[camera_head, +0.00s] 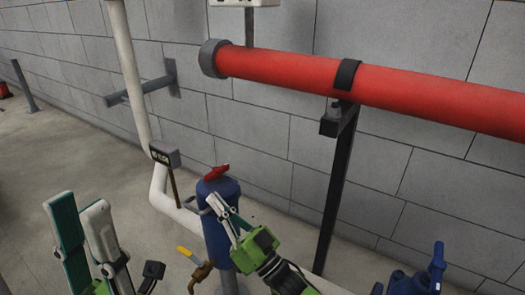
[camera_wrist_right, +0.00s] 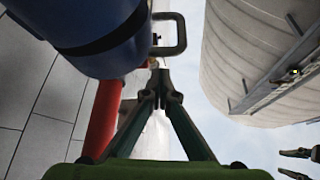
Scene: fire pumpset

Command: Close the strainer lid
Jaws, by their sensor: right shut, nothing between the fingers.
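The strainer is a blue upright cylinder (camera_head: 217,240) in the lower middle of the head view, with a red handle (camera_head: 216,172) at its top. In the right wrist view the blue cylinder (camera_wrist_right: 110,25) fills the upper left, with a dark band around it and a grey loop handle (camera_wrist_right: 180,35) at its side. My right gripper (camera_head: 216,205) is shut and empty; in the wrist view its fingertips (camera_wrist_right: 160,85) are just below the loop, apparently apart from it. I cannot tell how far the lid stands open. My left gripper (camera_head: 77,208) is open and empty at the lower left.
A red pipe (camera_head: 400,92) runs along the block wall, on a black support post (camera_head: 337,190). A white pipe (camera_head: 135,75) bends behind the strainer. A yellow-handled valve (camera_head: 198,268) is low beside it; a blue valve (camera_head: 425,275) is at the lower right.

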